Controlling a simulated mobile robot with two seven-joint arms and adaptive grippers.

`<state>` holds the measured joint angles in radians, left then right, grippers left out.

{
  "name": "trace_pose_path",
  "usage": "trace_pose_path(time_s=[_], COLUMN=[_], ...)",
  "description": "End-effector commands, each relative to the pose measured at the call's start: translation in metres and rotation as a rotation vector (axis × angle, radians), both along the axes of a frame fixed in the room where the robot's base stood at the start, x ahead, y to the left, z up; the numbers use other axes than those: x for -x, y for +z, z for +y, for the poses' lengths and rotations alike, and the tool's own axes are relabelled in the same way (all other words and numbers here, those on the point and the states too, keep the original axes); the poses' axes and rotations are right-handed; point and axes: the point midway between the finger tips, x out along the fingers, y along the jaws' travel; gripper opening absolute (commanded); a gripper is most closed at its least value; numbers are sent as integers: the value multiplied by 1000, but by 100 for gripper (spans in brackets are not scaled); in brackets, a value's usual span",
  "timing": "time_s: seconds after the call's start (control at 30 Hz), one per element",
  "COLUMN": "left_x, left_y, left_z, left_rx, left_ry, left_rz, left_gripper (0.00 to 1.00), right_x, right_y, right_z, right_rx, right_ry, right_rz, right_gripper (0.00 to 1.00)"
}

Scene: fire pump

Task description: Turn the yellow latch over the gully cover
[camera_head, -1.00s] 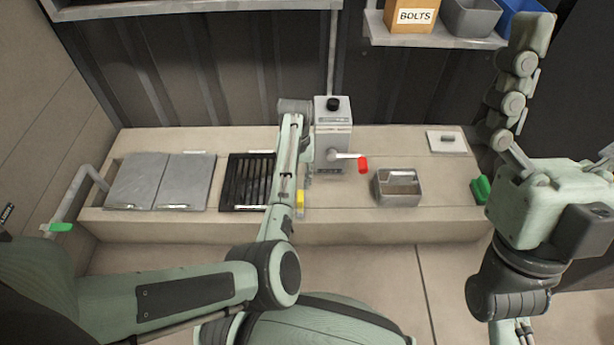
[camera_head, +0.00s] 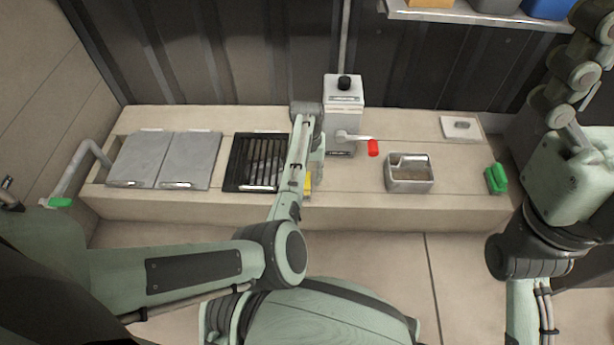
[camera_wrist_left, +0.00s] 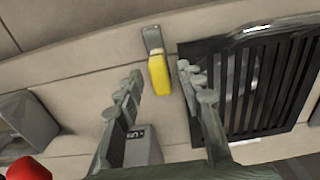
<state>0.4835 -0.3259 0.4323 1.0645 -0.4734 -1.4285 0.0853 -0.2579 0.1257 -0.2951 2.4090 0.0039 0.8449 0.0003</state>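The yellow latch (camera_head: 308,184) is at the right edge of the black slatted gully cover (camera_head: 232,163), partly hidden by my left arm in the head view. In the left wrist view the latch (camera_wrist_left: 159,75) hangs from a small grey plate, beside the cover (camera_wrist_left: 238,100). My left gripper (camera_wrist_left: 162,82) is open, with one finger on each side of the latch and gaps visible; I cannot tell its height above it. In the head view this gripper (camera_head: 313,170) is mostly hidden behind its forearm. My right gripper (camera_head: 590,65) is raised at the right edge, partly cut off.
A grey pump box (camera_head: 343,95) with a red-handled crank (camera_head: 373,148) stands right of my left gripper. Two grey lids (camera_head: 190,160) lie left of the cover. A metal tray (camera_head: 410,186) and a green handle (camera_head: 496,178) are on the right of the bench.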

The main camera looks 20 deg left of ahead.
Motion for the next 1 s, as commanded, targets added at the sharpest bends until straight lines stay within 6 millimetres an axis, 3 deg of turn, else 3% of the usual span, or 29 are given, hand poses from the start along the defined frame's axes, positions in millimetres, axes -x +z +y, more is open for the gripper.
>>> trace_pose_path(time_s=[0.13,0.43,0.9,1.0], left_x=[0,0,1,1], left_y=[0,0,4,5], left_z=[0,0,1,2], left_rx=[0,0,-1,-3], left_ry=[0,0,-63,-120], left_rz=[0,0,2,3], left_gripper=[38,1,0,0], right_x=[0,0,4,4], right_y=[1,1,9,2], right_z=[0,0,-2,-4], right_rx=[0,0,-10,-42], right_ry=[0,0,-1,-5], right_rz=[0,0,2,53], right_gripper=[100,100,100,100])
